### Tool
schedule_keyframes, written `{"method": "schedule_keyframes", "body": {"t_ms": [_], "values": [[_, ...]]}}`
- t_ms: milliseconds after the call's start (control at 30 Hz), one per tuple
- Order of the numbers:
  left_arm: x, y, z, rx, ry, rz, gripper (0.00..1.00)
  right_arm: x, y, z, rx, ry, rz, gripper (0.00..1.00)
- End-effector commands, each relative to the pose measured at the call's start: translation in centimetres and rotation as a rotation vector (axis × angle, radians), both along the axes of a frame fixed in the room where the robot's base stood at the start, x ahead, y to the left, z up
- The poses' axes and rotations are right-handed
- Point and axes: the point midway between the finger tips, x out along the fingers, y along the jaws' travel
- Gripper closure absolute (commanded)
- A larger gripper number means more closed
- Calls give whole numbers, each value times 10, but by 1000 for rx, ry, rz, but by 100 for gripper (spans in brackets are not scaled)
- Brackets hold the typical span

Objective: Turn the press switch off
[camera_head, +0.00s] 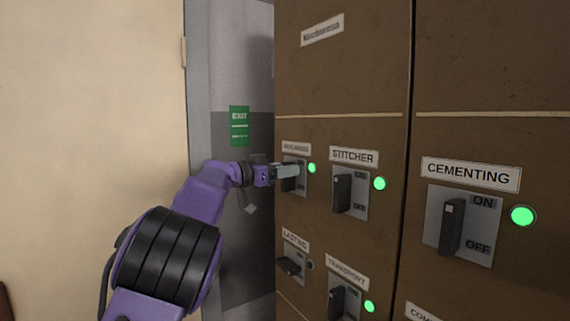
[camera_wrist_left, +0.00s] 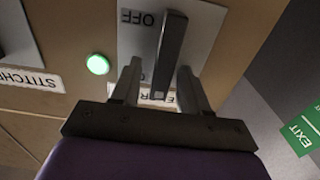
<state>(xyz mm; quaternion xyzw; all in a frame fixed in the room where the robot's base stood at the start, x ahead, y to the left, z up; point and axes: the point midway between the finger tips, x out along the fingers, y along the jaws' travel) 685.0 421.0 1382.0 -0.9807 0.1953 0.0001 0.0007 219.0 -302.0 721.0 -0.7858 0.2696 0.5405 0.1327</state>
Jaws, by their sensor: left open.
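No label that I can read says "press". My left gripper (camera_head: 284,172) is open at the upper-left switch of the brown cabinet, whose small label (camera_head: 296,148) I cannot read. In the left wrist view the fingers of the left gripper (camera_wrist_left: 160,88) stand on either side of this switch's black lever (camera_wrist_left: 172,45). Whether they touch it I cannot tell. An upside-down OFF mark shows on its grey plate (camera_wrist_left: 138,38). The green lamp (camera_head: 312,168) beside it is lit. The right gripper is not in view.
The STITCHER switch (camera_head: 342,193) and CEMENTING switch (camera_head: 452,226) are to the right, with green lamps lit. The LASTING switch (camera_head: 291,266) below has a dark lamp (camera_head: 310,265). The TRANSPORT switch (camera_head: 338,301) has a lit lamp. An EXIT sign (camera_head: 239,126) is behind.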

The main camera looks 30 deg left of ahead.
Motion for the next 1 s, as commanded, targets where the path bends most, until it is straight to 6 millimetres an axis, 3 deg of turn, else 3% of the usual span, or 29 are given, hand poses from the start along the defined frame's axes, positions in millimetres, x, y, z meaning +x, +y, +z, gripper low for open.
{"method": "schedule_keyframes", "body": {"t_ms": [300,433,767,1000], "values": [[5,-2,-1,-1,-1,0,59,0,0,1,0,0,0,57],[4,-2,-1,-1,-1,0,100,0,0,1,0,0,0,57],[4,-2,-1,23,-10,0,100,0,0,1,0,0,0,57],[3,-4,-3,132,-54,2,100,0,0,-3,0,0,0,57]]}}
